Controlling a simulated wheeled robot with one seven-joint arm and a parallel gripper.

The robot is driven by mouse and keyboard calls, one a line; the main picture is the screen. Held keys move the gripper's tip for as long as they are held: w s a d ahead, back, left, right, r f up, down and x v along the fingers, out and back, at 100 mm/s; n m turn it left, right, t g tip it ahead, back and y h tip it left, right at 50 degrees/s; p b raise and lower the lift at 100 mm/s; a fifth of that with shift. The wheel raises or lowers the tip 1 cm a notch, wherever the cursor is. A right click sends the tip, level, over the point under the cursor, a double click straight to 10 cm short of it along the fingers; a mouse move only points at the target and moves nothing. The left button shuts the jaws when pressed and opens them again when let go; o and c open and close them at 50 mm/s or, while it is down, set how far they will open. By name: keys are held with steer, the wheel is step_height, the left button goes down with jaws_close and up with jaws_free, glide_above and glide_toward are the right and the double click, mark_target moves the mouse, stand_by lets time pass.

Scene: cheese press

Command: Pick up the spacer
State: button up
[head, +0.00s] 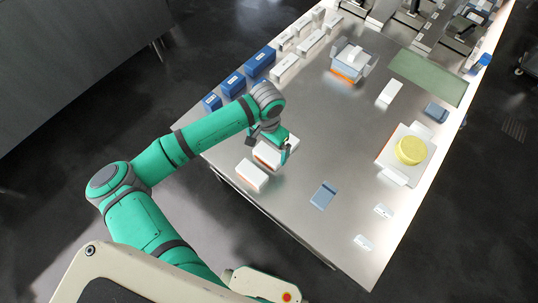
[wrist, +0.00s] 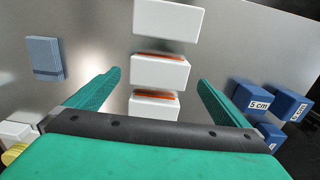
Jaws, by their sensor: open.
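Which piece is the spacer I cannot tell for certain. A white block with an orange strip (head: 266,156) is under my gripper (head: 284,151) in the head view, partly hidden by it. In the wrist view that white block (wrist: 158,73) lies between the two green fingers of my gripper (wrist: 158,77), which are apart and not closed on anything. A plain white block (head: 252,176) sits nearer the table's front edge and shows at the top of the wrist view (wrist: 168,19). A third white block with an orange strip (wrist: 153,106) is partly hidden by my gripper's body.
Blue blocks (head: 233,84), one marked "5 cm" (wrist: 257,103), line the left edge with white blocks (head: 285,68). A flat grey-blue block (head: 323,195) lies right of my gripper. A yellow cheese (head: 411,150) stands on a white press base (head: 391,155). The middle is clear.

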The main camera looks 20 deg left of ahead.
mark_target(269, 153)
steer(key=shift+w+d+f, duration=0.1)
steer(key=shift+w+f, duration=0.05)
steer(key=shift+f, duration=2.8)
steer(key=c, duration=1)
